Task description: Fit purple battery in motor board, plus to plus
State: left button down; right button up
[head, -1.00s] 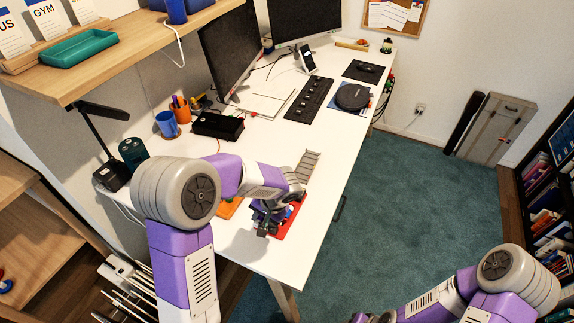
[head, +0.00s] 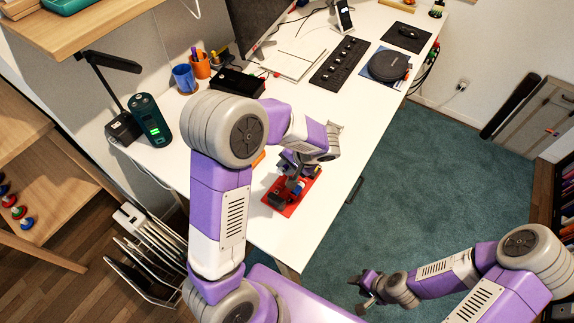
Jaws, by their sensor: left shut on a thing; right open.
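The red motor board (head: 284,206) lies flat on the white desk near its front right edge, partly covered by my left gripper. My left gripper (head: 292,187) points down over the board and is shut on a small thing. That thing is mostly hidden by the fingers, and I cannot make out its colour or its plus end. I cannot tell whether it touches the board. A small blue part shows beside the fingers. My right gripper (head: 361,291) is open and empty, low over the floor to the right of the desk.
A dark green device with a lit screen (head: 150,121), a black lamp (head: 104,85), a blue mug (head: 184,78), an orange pen cup (head: 200,66) and a black box (head: 238,84) stand toward the desk's left side.

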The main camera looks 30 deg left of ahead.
pick_arm(q)
jog(key=b, duration=0.5)
send_over(282, 183)
jog(key=d, duration=0.2)
jog(key=shift+w+a+f, duration=0.15)
jog(key=shift+f, duration=2.4)
jog(key=shift+f+b, duration=0.6)
jog(key=shift+b, duration=0.05)
jog(key=shift+f, duration=0.15)
jog(key=shift+f+b, duration=0.5)
jog(key=shift+b, duration=0.15)
jog(key=shift+s+f+b, duration=0.2)
jog(key=shift+f+b, duration=0.1)
jog(key=shift+b, duration=0.1)
